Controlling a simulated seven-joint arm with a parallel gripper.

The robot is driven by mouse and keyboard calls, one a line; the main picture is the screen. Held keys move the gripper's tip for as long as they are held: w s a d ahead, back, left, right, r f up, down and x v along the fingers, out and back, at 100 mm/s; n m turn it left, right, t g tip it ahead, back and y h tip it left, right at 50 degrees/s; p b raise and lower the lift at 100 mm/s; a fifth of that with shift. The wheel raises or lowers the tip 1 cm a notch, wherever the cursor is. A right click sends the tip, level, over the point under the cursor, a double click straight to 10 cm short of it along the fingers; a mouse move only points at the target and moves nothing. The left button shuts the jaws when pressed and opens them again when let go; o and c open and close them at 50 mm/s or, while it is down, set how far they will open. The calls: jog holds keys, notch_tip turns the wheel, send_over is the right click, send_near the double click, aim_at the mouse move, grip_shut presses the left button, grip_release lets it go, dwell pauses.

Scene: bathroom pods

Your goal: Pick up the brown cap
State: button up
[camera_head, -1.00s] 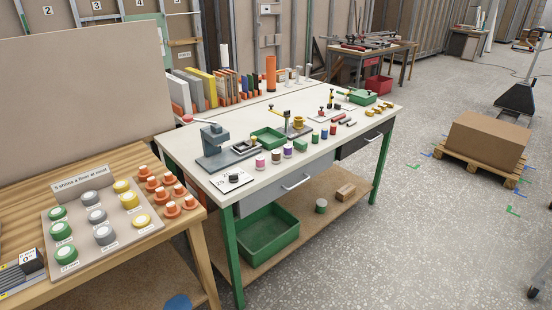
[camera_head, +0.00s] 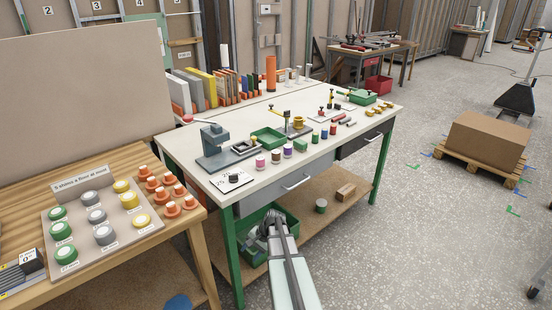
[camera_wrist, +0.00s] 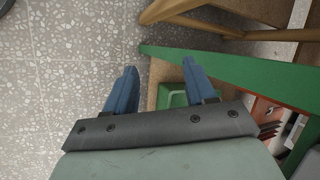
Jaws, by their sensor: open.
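A small brown-topped cylinder (camera_head: 276,157), the likeliest brown cap, stands in the row of coloured cylinders along the front of the white workbench (camera_head: 225,190). My gripper (camera_head: 263,222) is below the bench top, in front of the green bin. In the wrist view my gripper (camera_wrist: 160,67) has its two blue fingers apart with nothing between them. The brown cap cannot be made out in the wrist view.
A green bin (camera_head: 254,249) sits on the lower shelf; part of it shows in the wrist view (camera_wrist: 174,99). The bench's green frame (camera_wrist: 225,72) runs close to my right finger. A wooden table (camera_head: 130,160) with shims and orange cones adjoins at left.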

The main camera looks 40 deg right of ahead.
jog(key=w+d+r+t, duration=0.1)
jog(key=d+r, duration=0.8)
jog(key=d, duration=0.1)
jog(key=w+d+r+m+t+h, duration=0.1)
jog(key=w+d+r, duration=0.1)
jog(key=d+r, duration=0.7)
jog(key=w+d+r+m+t+h, duration=0.1)
jog(key=d+r+t, duration=0.1)
jog(key=d+r, duration=0.8)
jog(key=shift+w+d+r, duration=0.15)
jog(key=shift+w+d, duration=0.05)
jog(key=shift+d, duration=0.1)
notch_tip(320, 180, up, 14)
jog(key=n+g+h, duration=0.2)
jog(key=n+g, duration=0.6)
jog(key=n, duration=0.6)
send_over(276, 152)
jog(key=f, duration=0.7)
jog(key=shift+s+a+f, duration=0.15)
jog(key=shift+s+f, duration=0.1)
jog(key=shift+w+d+f, duration=0.1)
jog(key=shift+f, duration=1.4)
jog(key=shift+w+d+f, duration=0.1)
jog(key=shift+f, duration=1.35)
jog(key=shift+c, duration=0.4)
